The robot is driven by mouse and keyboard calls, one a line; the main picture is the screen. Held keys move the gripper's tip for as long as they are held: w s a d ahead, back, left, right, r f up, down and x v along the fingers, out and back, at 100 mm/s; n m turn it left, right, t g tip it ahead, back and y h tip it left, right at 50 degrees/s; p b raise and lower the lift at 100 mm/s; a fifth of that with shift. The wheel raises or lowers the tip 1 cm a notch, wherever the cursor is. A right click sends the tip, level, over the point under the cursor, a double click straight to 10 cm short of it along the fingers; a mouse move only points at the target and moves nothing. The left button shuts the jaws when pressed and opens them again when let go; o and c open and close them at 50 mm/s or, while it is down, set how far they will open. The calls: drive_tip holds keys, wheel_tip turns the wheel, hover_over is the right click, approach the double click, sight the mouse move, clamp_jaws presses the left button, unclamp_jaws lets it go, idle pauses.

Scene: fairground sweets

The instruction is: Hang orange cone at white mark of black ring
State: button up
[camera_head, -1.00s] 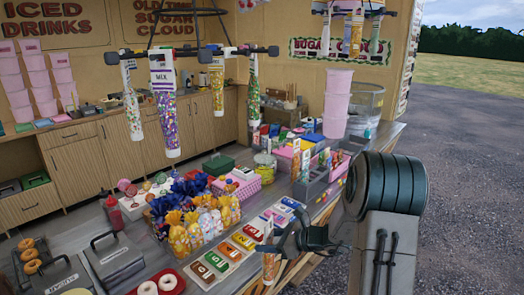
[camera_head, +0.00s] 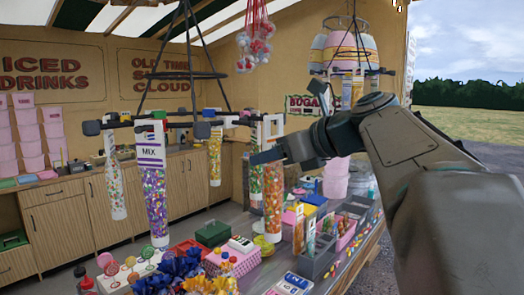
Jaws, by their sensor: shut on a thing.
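My gripper (camera_head: 268,155) reaches in from the right at the height of the black ring (camera_head: 203,131). It is shut on the orange cone (camera_head: 273,205), a clear tube of orange sweets, near its top. The cone hangs upright with its white hook (camera_head: 272,128) close to the ring's right end. I cannot tell whether the hook touches the ring. I cannot pick out the white mark for certain.
A second hanging rack (camera_head: 347,72) stands behind my arm at upper right. Red-and-white sweets (camera_head: 254,45) hang above. The counter below is crowded with a pink dotted box (camera_head: 232,262), grey bins (camera_head: 318,258) and a green box (camera_head: 213,233).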

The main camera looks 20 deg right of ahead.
drive_tip(key=shift+r, duration=0.2)
drive_tip(key=shift+w+a+f, duration=0.1)
drive_tip(key=shift+w+a, duration=0.85)
drive_tip(key=shift+w, duration=0.25)
drive_tip(key=shift+a+p, duration=0.1)
drive_tip(key=shift+p, duration=0.2)
idle(0.4)
drive_tip(key=shift+w+a, duration=0.1)
drive_tip(key=shift+w, duration=0.1)
drive_tip(key=shift+w+a+p, duration=0.3)
drive_tip(key=shift+w+p, duration=0.15)
drive_tip(key=shift+w, duration=0.1)
idle(0.5)
